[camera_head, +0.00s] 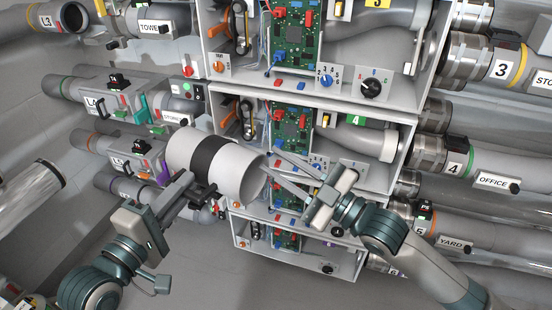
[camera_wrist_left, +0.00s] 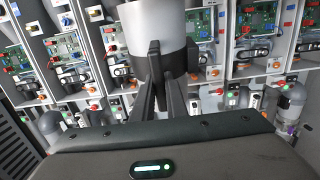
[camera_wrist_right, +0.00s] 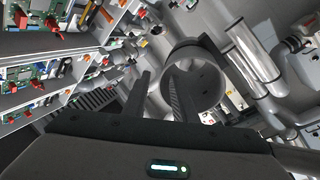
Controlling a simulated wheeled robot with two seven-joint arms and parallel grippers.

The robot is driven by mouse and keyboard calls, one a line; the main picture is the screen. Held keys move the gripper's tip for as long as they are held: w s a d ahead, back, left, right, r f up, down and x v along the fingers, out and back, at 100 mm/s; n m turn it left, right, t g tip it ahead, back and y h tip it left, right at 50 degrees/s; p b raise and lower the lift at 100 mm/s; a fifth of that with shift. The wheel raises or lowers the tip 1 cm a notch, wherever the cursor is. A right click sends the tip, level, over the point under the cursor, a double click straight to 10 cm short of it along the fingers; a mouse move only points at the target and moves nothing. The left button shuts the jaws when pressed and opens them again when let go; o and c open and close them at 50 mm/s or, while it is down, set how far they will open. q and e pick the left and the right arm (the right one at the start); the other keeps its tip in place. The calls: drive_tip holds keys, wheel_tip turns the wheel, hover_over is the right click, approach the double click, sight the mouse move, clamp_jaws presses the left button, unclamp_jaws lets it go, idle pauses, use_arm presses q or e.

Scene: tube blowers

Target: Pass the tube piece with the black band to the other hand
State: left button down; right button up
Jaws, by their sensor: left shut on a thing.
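The tube piece (camera_head: 180,146) is white with a wide black band around its middle. It is raised and tilted in front of the cabinets, its open end facing lower right. My left gripper (camera_head: 204,191) is shut on it from below, near the band; the left wrist view shows the fingers (camera_wrist_left: 160,62) against the tube piece (camera_wrist_left: 150,25). My right gripper (camera_head: 271,165) is open, its fingers pointing at the tube's open end. In the right wrist view, one finger of that gripper (camera_wrist_right: 160,82) overlaps the open end of the tube piece (camera_wrist_right: 203,88). I cannot tell whether they touch.
White cabinets (camera_head: 410,130) with green circuit boards, switches and knobs stand close behind. Labelled pipes run on the left (camera_head: 80,90) and right (camera_head: 480,190). A clear tube (camera_head: 30,195) is at the far left. The grey floor (camera_head: 200,285) in front is clear.

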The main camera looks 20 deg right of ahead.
sight(228, 142)
use_arm(q)
drive_tip(key=shift+r, duration=0.1)
use_arm(e)
drive_tip(key=r+n+g, duration=0.1)
drive_tip(key=n+g, duration=0.1)
drive_tip(key=shift+a+r+n+g, duration=0.3)
drive_tip(key=shift+a+r+g, duration=0.05)
drive_tip(key=shift+a+g, duration=0.05)
drive_tip(key=shift+w+a, duration=0.1)
drive_tip(key=shift+x, duration=5.9)
drive_tip(key=shift+f, duration=0.1)
clamp_jaws()
use_arm(q)
drive_tip(key=c, duration=1.7)
unclamp_jaws()
